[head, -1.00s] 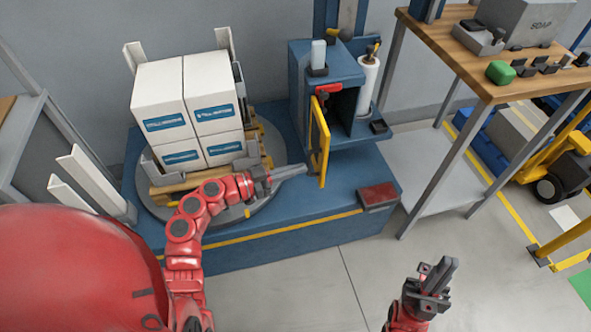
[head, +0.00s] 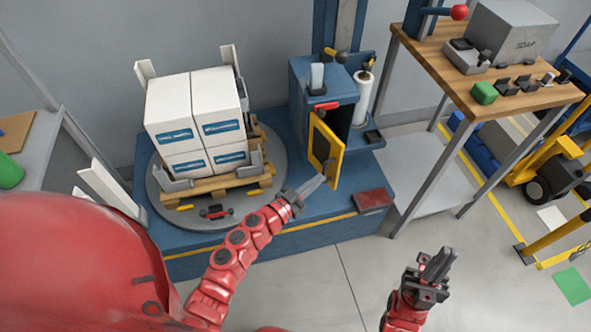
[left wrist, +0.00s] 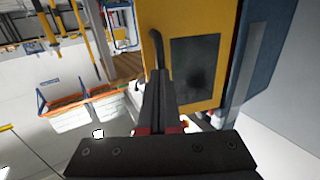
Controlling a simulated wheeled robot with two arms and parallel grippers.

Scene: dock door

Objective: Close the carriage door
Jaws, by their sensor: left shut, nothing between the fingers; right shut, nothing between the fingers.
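The carriage door (head: 338,155) is a yellow frame with a dark window. It stands partly open, hinged at its left on the blue carriage (head: 313,94), whose dark opening shows behind it. In the left wrist view the door (left wrist: 208,93) fills the upper middle, with a dark curved handle (left wrist: 155,45) on its face. My left gripper (head: 320,180) is shut and empty, its tips at the door's lower outer face by the handle; I cannot tell whether they touch. It also shows in the left wrist view (left wrist: 160,80). My right gripper (head: 444,256) is shut and empty above the floor, away from the door.
White boxes (head: 167,108) stand on a pallet on the round turntable (head: 172,212) at left. A film roll (head: 362,100) stands right of the carriage. A red pedal-like block (head: 373,200) lies at the base's front corner. A wooden workbench (head: 425,55) stands at right.

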